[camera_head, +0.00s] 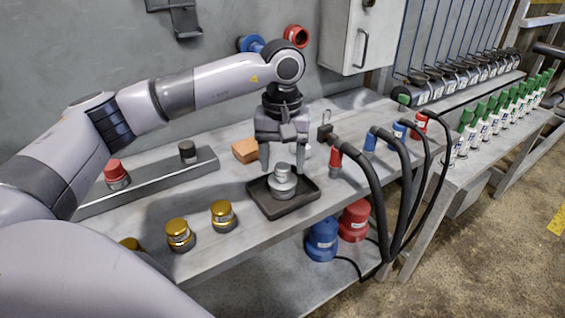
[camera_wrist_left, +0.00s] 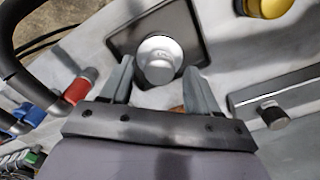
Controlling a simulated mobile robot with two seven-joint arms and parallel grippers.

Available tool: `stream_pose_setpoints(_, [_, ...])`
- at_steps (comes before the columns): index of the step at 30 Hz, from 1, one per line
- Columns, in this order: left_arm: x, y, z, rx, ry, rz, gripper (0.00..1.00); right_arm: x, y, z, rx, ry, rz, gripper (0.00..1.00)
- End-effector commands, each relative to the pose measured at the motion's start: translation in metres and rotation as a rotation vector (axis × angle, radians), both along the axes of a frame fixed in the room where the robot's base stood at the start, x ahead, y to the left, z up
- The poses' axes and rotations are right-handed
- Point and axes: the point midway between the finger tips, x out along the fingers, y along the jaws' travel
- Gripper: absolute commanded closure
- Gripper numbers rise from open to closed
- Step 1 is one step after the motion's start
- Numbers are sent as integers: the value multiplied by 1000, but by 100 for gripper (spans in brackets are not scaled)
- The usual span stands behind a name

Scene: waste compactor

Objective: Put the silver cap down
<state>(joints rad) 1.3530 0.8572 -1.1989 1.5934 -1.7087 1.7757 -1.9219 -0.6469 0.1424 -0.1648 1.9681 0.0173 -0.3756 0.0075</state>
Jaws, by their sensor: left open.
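The silver cap (camera_head: 283,183) sits upright on the black tray (camera_head: 257,199) on the workbench. In the left wrist view the silver cap (camera_wrist_left: 158,58) lies just beyond and between the fingertips, and the dark tray (camera_wrist_left: 197,30) surrounds it. My left gripper (camera_head: 282,165) points down over the cap with its fingers spread on either side of it. It is open and holds nothing; the left wrist view also shows the open fingers (camera_wrist_left: 160,72). My right gripper does not show.
Gold caps (camera_head: 180,235) stand left of the tray. A grey rail (camera_head: 150,180) holds a red cap (camera_head: 116,174) and a black one (camera_head: 188,151). Hoses with a red connector (camera_head: 335,162) rise right of the tray. An orange block (camera_head: 245,150) lies behind.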

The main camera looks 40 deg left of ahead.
Motion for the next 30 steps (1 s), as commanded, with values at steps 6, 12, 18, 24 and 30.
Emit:
stream_pose_setpoints(6, [1,0,49,-1,-6,0,39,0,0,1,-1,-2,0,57])
stream_pose_setpoints(12, [1,0,88,-1,-5,0,39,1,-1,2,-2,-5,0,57])
stream_pose_setpoints(18, [0,0,107,0,-1,-1,39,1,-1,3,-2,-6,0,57])
stream_pose_setpoints(24, [0,0,110,0,-1,-1,39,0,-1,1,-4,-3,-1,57])
stream_pose_setpoints(30, [0,0,109,1,-1,-1,39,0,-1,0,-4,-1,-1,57])
